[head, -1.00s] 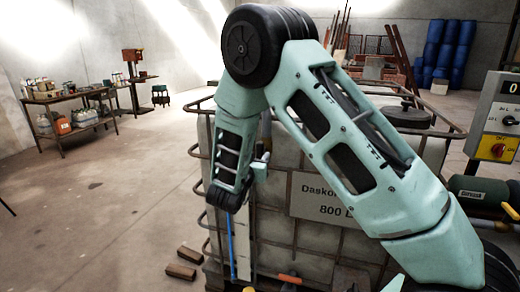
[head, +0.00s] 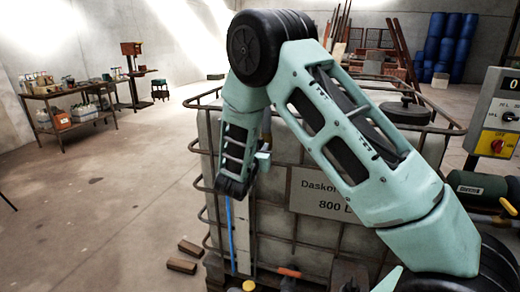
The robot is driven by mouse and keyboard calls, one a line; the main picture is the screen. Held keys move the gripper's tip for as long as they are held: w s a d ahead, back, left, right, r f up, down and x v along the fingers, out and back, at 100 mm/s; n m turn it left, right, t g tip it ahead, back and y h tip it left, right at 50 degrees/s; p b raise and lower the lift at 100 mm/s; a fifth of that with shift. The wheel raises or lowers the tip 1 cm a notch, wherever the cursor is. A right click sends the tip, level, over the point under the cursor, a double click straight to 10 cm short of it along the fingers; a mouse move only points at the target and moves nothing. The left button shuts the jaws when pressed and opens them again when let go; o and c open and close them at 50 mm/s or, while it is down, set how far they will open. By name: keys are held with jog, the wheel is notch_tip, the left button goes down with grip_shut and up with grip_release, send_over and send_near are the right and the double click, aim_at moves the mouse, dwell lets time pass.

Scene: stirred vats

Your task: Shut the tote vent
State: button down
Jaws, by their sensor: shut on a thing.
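Only a small part of my gripper (head: 263,160) shows, beside the wrist near the tote's upper front left. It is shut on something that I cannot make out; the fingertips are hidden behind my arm. I cannot pick out the vent.
A blue line (head: 230,235) runs down the tote's front left. A control box (head: 497,115) with a red-and-yellow switch stands at the right, above a green cylinder (head: 480,188). Wooden blocks (head: 182,265) lie on the floor. The floor at the left is clear up to a workbench (head: 70,112).

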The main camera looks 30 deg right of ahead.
jog(key=shift+f+m+b, duration=0.1)
jog(key=shift+m+b, duration=0.2)
jog(key=shift+b, duration=0.1)
jog(key=m+b, duration=0.1)
jog(key=b, duration=0.2)
jog(key=m+b, duration=0.2)
jog(key=b, duration=0.1)
jog(key=shift+s+f, duration=0.15)
jog(key=shift+f, duration=0.15)
jog(key=m+b, duration=0.3)
jog(key=b, duration=0.2)
jog(key=m+b, duration=0.3)
jog(key=b, duration=0.2)
jog(key=shift+s+d+f+m, duration=0.15)
jog(key=shift+f+m, duration=0.05)
jog(key=shift+m, duration=0.2)
jog(key=m+b, duration=0.4)
jog(key=b, duration=0.3)
jog(key=shift+f, duration=0.1)
jog(key=m+b, duration=0.3)
jog(key=b, duration=0.1)
jog(key=shift+r+m+b, duration=0.2)
jog(key=shift+m+b, duration=0.15)
jog(key=shift+m, duration=0.05)
jog(key=c, duration=1.3)
grip_release()
jog(key=shift+s, duration=0.1)
